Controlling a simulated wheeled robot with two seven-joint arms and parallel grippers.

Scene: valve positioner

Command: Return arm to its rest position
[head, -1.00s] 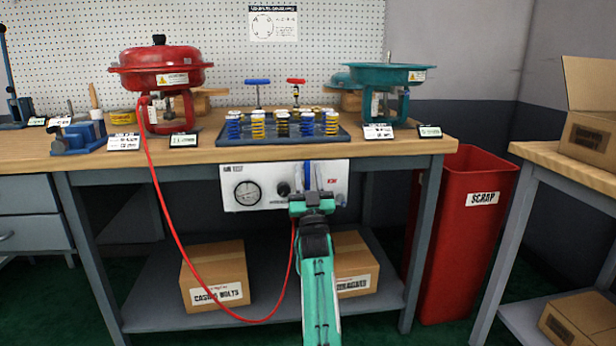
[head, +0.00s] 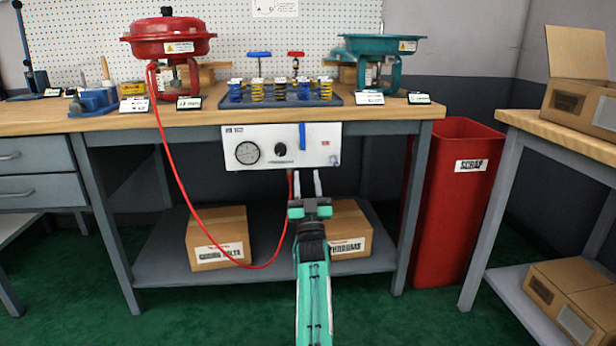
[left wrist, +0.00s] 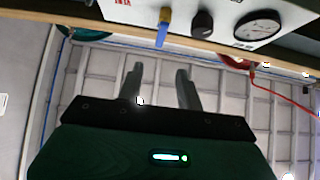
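My left arm (head: 313,285) reaches forward from the bottom of the head view. Its gripper (head: 307,182) is just below the white control panel (head: 265,149) under the bench edge. The two fingers stand apart with nothing between them; they also show apart in the left wrist view (left wrist: 160,75). The panel has a gauge (head: 247,153), a black knob (head: 280,149) and a blue lever (head: 302,136) that points up and down. The gripper is clear of the lever. My right gripper is not in view.
A red hose (head: 183,215) hangs in a loop from the red actuator (head: 167,45) to the panel, close left of my gripper. Boxes (head: 217,237) stand on the lower shelf. A red scrap bin (head: 455,210) stands right of the bench. Several springs sit in a tray (head: 330,100) on top.

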